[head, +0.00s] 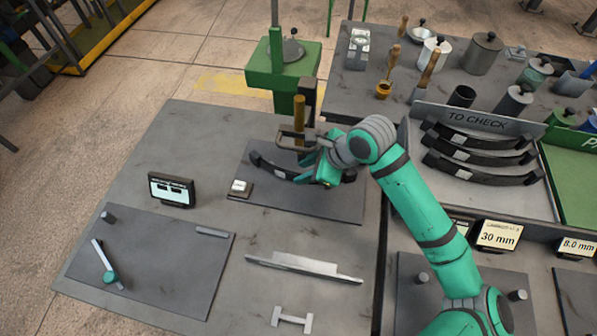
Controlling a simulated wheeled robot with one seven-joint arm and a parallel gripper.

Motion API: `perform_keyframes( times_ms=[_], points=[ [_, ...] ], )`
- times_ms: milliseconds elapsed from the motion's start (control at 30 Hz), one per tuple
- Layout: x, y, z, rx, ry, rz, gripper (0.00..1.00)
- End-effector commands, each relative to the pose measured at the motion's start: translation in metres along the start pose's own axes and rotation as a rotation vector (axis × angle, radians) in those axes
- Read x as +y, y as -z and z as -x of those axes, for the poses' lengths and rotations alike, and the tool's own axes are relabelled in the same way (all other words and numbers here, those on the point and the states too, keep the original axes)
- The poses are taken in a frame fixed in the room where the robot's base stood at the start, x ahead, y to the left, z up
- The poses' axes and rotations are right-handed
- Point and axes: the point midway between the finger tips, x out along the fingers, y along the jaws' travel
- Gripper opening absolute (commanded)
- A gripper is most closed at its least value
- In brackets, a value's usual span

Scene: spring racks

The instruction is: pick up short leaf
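A dark curved leaf (271,168) lies on the dark plate (285,197) in the middle of the grey bench. Its right part is partly hidden by my gripper. My gripper (312,172), teal, is low over the right half of this leaf. The fingertips overlap the leaf in this view, so I cannot tell whether they touch it or how far apart they are. Several more dark curved leaves (478,160) with pale labels sit in the rack marked "TO CHECK" (477,121) at the right. I cannot tell from this view which leaf is the short one.
A metal straightedge (303,267) lies in front. Cans and tools crowd the back right bench.

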Motion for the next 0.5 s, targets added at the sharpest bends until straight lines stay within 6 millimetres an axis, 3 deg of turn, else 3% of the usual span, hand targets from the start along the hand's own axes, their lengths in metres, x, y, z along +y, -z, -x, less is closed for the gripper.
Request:
perform_keyframes(
  times_ms=[200,467,500],
  points=[
    [-0.001,0.003,-0.022,0.001,0.002,-0.004,0.30],
    [0.000,0.001,-0.026,0.001,0.000,0.000,0.30],
    [0.000,0.001,-0.026,0.001,0.000,0.000,0.23]
  ],
)
